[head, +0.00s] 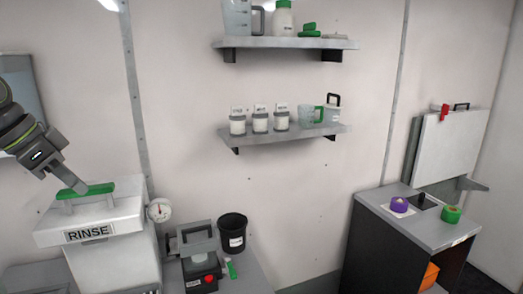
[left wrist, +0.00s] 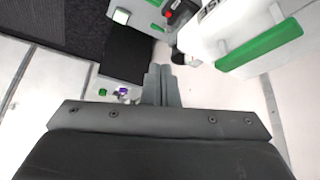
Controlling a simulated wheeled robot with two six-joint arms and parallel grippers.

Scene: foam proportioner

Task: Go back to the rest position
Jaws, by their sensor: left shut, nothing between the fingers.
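My left gripper (head: 78,185) is shut and empty. In the head view its fingertips overlap the left end of the green handle (head: 97,189) on the lid of the white RINSE tank (head: 118,225). In the left wrist view my shut fingers (left wrist: 161,82) point out over the floor side, and the green handle (left wrist: 262,46) is off to the right, apart from them. My right gripper is in neither view.
A round gauge (head: 159,210), a grey device (head: 199,255) and a black bin (head: 232,233) stand right of the tank. Wall shelves (head: 285,43) hold jugs and jars. A dark cabinet (head: 405,240) with purple and green caps stands at right.

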